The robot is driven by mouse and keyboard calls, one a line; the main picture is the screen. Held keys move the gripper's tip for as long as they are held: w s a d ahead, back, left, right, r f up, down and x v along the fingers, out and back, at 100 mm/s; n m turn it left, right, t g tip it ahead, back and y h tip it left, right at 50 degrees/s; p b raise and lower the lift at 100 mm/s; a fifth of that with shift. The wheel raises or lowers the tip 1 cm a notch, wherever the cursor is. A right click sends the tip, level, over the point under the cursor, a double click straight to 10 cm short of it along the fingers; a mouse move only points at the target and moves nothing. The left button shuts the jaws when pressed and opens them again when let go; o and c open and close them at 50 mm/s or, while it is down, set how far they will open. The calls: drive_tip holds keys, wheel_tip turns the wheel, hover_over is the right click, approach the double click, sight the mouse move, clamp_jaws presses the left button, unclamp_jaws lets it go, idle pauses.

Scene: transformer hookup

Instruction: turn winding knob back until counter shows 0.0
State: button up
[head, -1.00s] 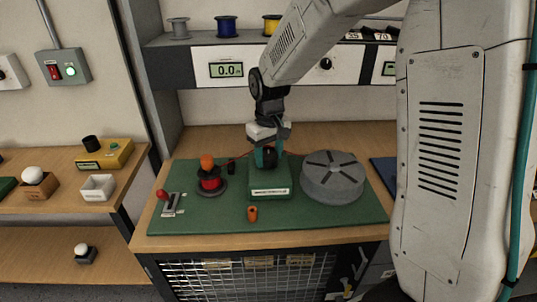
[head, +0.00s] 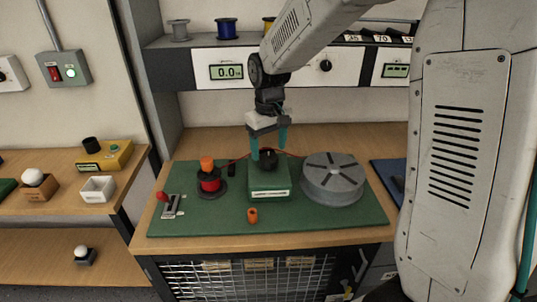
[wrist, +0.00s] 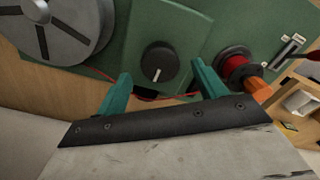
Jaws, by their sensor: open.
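The winding knob (head: 268,158) is a black round knob on top of a green box (head: 270,184) on the green mat. In the wrist view the knob (wrist: 159,62) has a white pointer mark directed toward the lower side of the picture. My gripper (head: 269,147) is above the box, its two teal fingers apart. In the wrist view the open gripper (wrist: 162,92) has nothing between its fingers, and the knob lies just beyond the fingertips. The counter (head: 227,72) on the shelf panel appears to read 0.0.
A grey slotted disc (head: 332,178) stands right of the box. A red spool with an orange cap (head: 209,178) and a red-handled lever switch (head: 168,203) are to the left. An orange cap (head: 252,215) lies in front. A red wire runs behind the box.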

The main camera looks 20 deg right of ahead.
sight(269, 157)
wheel_tip(269, 157, up, 4)
drive_tip(key=shift+r, duration=0.15)
idle(0.5)
drive_tip(key=s+d+r+m, duration=0.1)
drive_tip(key=s+r, duration=0.2)
drive_tip(key=s, duration=1.2)
drive_tip(key=s+d+r+m+t, duration=0.1)
drive_tip(key=s+d+r, duration=0.1)
drive_tip(key=s, duration=1.2)
drive_tip(key=shift+s+r+m, duration=0.4)
drive_tip(key=shift+r, duration=0.15)
